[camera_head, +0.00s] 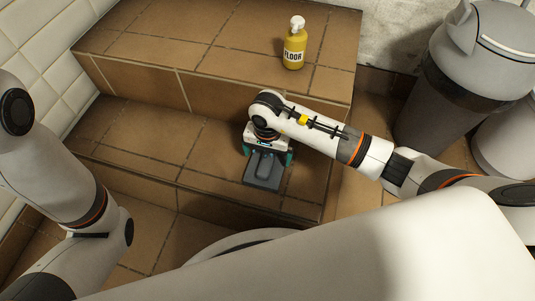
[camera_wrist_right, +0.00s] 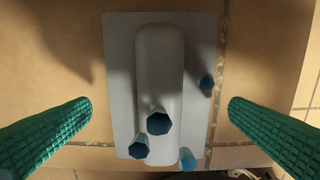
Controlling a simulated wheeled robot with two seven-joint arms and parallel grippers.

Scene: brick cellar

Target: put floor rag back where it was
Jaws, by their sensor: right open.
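A grey flat rectangular piece with a raised rounded bar along its middle (camera_head: 262,168) lies on the lower tiled step. It is the only thing here that could be the floor rag, though it looks stiff, not like cloth. My right gripper (camera_head: 268,157) is over its far end, pointing down. In the right wrist view, the grey piece (camera_wrist_right: 118,80) lies between the green fingers of the right gripper (camera_wrist_right: 160,108), with clear gaps on both sides. The fingers are open and empty. Several blue pegs (camera_wrist_right: 160,123) show over the piece. My left gripper is out of view.
A yellow bottle labelled FLOOR (camera_head: 294,50) stands on the upper tiled step (camera_head: 215,35). A grey lidded bin (camera_head: 440,110) stands at the right. White tiled wall (camera_head: 40,45) is at the left. The lower step (camera_head: 150,140) is bare left of my right gripper.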

